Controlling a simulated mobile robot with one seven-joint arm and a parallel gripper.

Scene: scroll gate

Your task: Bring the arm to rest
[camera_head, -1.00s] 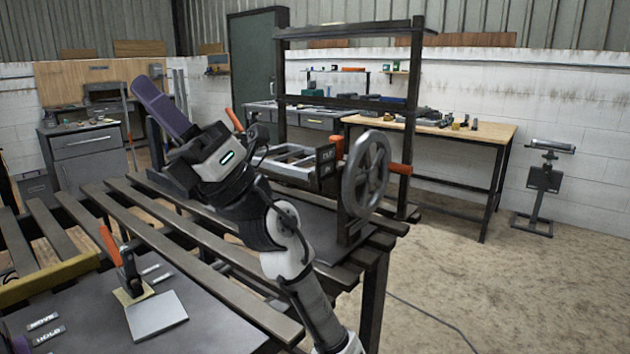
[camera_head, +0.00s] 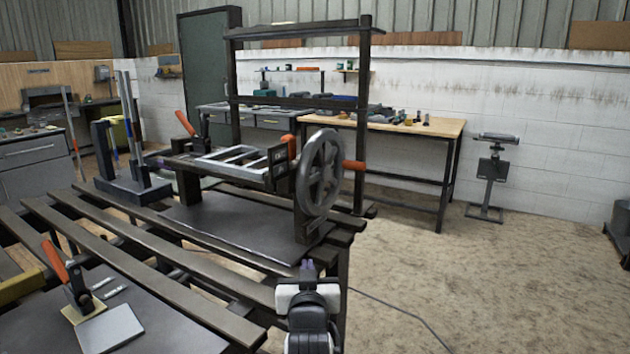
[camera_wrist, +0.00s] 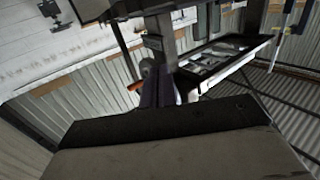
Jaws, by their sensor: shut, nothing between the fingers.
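My gripper (camera_head: 307,268) shows at the bottom middle of the head view, low and close to my body, in front of the near right end of the slatted bench. Its purple fingers point away from me, and it is shut and empty. In the wrist view the gripper fingers (camera_wrist: 158,92) are side by side in the middle, with nothing between them. The gripper looks apart from the scroll gate rig (camera_head: 235,165) and its grey handwheel (camera_head: 320,172), which stand on the bench beyond it.
The slatted bench (camera_head: 140,246) fills the left and middle. An orange-handled lever clamp (camera_head: 70,275) stands at its near left. Behind are a dark rack frame (camera_head: 362,110) and a wooden-topped workbench (camera_head: 430,128). A grey stand (camera_head: 490,175) is at right.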

